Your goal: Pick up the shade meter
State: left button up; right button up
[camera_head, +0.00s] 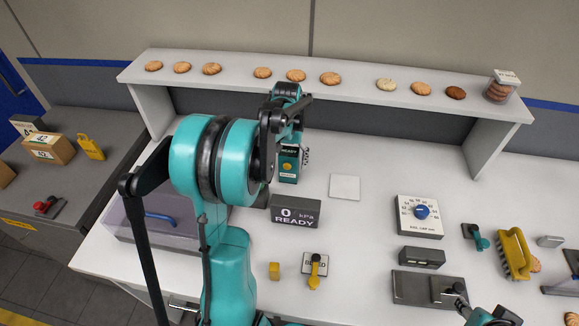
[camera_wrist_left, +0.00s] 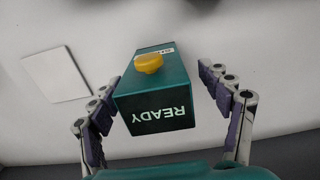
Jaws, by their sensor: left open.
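The shade meter (camera_head: 288,172) is a small teal box with a yellow button and a dark READY display, standing on the white bench below the shelf. In the left wrist view the shade meter (camera_wrist_left: 153,95) sits between the two fingers, its READY text upside down. My left gripper (camera_wrist_left: 160,88) is open around it, with gaps visible on both sides. In the head view my left gripper (camera_head: 291,146) comes down over the meter, and the wrist hides part of it. My right gripper (camera_head: 462,300) shows only partly at the lower right edge.
A READY pressure display (camera_head: 296,210) stands just in front of the meter. A white square tile (camera_head: 345,187) lies to its right. The shelf (camera_head: 350,98) with several biscuits runs behind. A dial box (camera_head: 420,215) and yellow-handled tool (camera_head: 514,253) are further right.

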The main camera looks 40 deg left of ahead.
pick_arm(q)
jog(key=f, duration=0.1)
jog(key=f+b, duration=0.1)
jog(key=f, duration=0.2)
jog(key=shift+w+f+b, duration=0.35)
jog(key=shift+b, duration=0.05)
jog(key=shift+r, duration=0.1)
jog(key=c, duration=1.4)
jog(key=shift+o, duration=0.2)
jog(key=shift+r, duration=0.1)
